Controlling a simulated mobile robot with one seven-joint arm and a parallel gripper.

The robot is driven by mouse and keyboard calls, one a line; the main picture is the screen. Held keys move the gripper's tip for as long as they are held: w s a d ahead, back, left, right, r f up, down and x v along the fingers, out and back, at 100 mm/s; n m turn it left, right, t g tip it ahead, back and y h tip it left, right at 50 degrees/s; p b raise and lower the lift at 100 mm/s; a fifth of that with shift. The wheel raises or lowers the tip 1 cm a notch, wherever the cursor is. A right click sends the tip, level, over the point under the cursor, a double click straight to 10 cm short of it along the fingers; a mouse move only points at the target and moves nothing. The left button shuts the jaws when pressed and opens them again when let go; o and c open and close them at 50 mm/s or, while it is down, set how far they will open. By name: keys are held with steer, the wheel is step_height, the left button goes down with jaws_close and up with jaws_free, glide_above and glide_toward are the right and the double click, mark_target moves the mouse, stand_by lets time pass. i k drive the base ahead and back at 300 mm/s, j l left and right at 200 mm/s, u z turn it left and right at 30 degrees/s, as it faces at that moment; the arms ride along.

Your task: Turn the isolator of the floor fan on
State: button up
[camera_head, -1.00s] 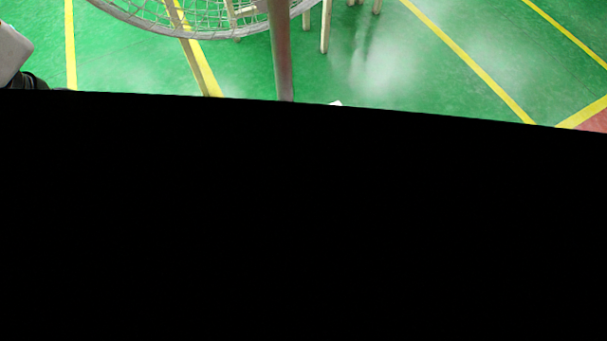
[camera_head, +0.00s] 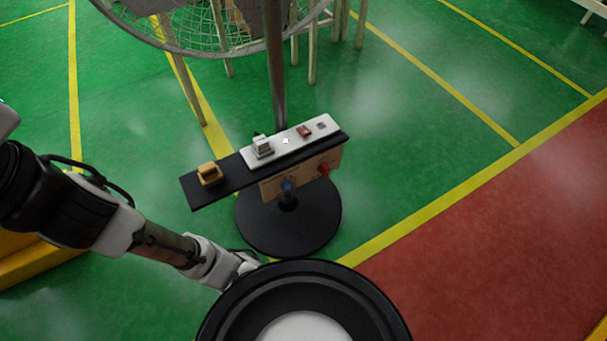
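The floor fan has a round wire cage (camera_head: 200,45) at the top, a grey pole (camera_head: 276,75) and a round black base (camera_head: 290,232). A black shelf (camera_head: 228,182) is on the pole, with a white panel (camera_head: 286,141) on top and a tan board (camera_head: 303,175) below its front. The board carries a blue knob (camera_head: 287,186) and a red knob (camera_head: 323,169). I cannot tell which control is the isolator, or its setting. My gripper (camera_head: 246,263) is left of and below the board, apart from it. Its fingers are mostly hidden.
A yellow block (camera_head: 209,173), a grey-white switch-like part (camera_head: 262,146) and a small red part (camera_head: 304,131) sit along the shelf and panel. Wooden legs (camera_head: 312,55) stand behind the pole. Green floor (camera_head: 440,130) is open to the right, beside a red area (camera_head: 500,240).

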mark_target(324, 168)
steer(key=l+u, duration=0.15)
steer(key=l, duration=0.25)
steer(key=k+l+u, duration=0.1)
steer(key=l, duration=0.3)
steer(key=k+l+u, duration=0.15)
steer(key=l, duration=0.3)
steer(key=i, duration=0.05)
